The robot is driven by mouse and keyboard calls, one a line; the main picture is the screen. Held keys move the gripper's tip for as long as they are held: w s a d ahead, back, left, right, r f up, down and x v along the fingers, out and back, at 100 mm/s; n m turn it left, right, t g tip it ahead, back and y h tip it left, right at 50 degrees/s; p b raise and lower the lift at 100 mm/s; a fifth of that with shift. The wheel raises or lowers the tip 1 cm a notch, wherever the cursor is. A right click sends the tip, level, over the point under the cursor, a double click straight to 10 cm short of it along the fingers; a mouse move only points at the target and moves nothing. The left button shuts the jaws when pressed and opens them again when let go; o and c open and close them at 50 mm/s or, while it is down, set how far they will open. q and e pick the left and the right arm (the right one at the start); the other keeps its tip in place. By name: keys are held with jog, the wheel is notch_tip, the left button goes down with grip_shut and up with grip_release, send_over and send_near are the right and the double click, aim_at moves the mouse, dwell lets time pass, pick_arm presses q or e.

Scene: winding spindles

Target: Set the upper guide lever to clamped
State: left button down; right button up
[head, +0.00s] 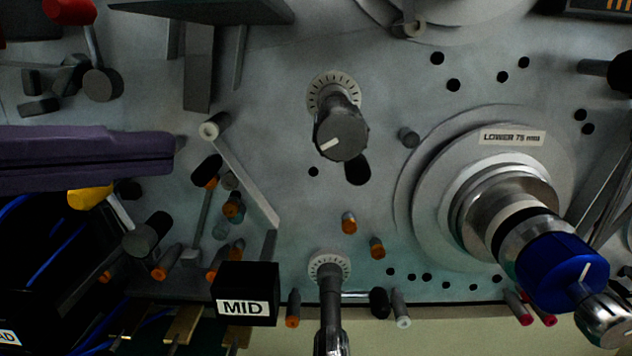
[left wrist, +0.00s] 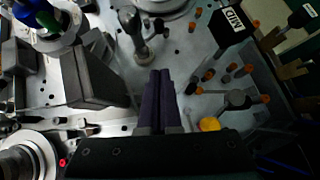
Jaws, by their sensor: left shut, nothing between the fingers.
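Two coloured-knob levers show at the left of the head view. A red-knobbed lever (head: 68,10) is at the top left, its arm running down to a grey hub (head: 102,84). A yellow-knobbed lever (head: 90,197) is lower, its arm running to a dark hub (head: 147,234); its yellow knob also shows in the left wrist view (left wrist: 209,124). No label naming the upper guide lever is legible. My left gripper (head: 172,152) has purple fingers, shut and empty, between the two levers, just above the yellow knob in the picture. Its fingers also show in the left wrist view (left wrist: 160,74). My right gripper is not seen.
A black block marked MID (head: 247,284) stands out below the panel's middle. A dark knob (head: 341,138) sticks out at centre. A spindle labelled LOWER (head: 512,138) with a blue part (head: 562,270) is at right. Several orange-tipped pegs stand near the yellow lever.

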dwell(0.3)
pick_arm(q)
jog(key=s+d+p+x, duration=0.2)
jog(key=p+x, duration=0.1)
jog(key=x, duration=0.9)
jog(key=shift+w+d+f+p, duration=0.25)
jog(key=shift+w+f+p, duration=0.05)
jog(key=shift+f, duration=0.1)
jog(key=shift+d+f+b, duration=0.1)
jog(key=shift+d+b, duration=0.05)
jog(key=shift+b, duration=0.4)
